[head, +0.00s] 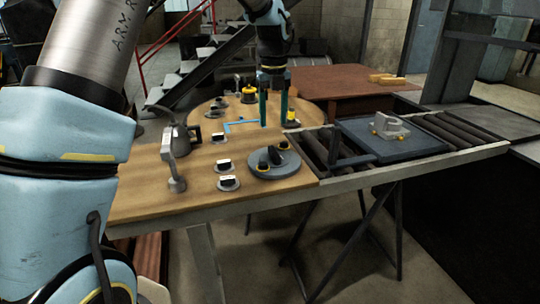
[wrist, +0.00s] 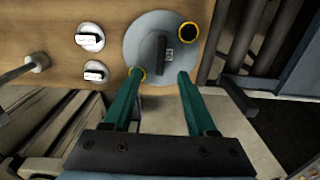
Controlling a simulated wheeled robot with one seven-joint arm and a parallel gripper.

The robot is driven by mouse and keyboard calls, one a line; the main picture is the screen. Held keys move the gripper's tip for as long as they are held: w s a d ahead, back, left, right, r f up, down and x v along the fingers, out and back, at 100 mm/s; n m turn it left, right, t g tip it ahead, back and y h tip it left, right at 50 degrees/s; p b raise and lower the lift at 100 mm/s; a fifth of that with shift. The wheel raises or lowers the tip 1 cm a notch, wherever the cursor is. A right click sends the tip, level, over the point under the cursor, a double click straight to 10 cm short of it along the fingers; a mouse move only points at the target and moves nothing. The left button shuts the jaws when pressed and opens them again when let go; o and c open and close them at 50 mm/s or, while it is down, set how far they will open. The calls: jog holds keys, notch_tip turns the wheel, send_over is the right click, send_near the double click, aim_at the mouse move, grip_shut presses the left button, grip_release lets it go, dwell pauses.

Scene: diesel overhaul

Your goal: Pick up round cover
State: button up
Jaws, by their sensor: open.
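The round cover (head: 262,172) is a grey disc lying on the wooden table near its right edge, beside the rollers. It has a black upright handle (head: 275,156) in the middle and yellow-ringed dark holes near its rim. In the wrist view the cover (wrist: 135,36) is at the top centre, with its handle (wrist: 161,52) between the lines of my fingers. My gripper (head: 273,118) points down with its two green fingers apart and empty.
Several small pieces with white labels (head: 228,183) stand on round bases left of the cover. A grey jug (head: 180,139) and an upright metal post (head: 174,170) are farther left. A tray (head: 420,143) with a grey bracket (head: 390,124) sits on the rollers at right.

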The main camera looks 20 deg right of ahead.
send_over(274, 151)
jog(key=f, duration=0.4)
jog(key=shift+w+f+p, duration=0.25)
jog(key=shift+f+p, duration=0.05)
jog(key=shift+p, duration=0.1)
jog(key=shift+s+f+p, duration=0.15)
jog(key=shift+f+p, duration=0.45)
jog(key=shift+f, duration=0.8)
jog(key=shift+s+f+p, duration=0.1)
jog(key=shift+f+p, duration=0.45)
jog(key=shift+f, duration=0.8)
grip_shut()
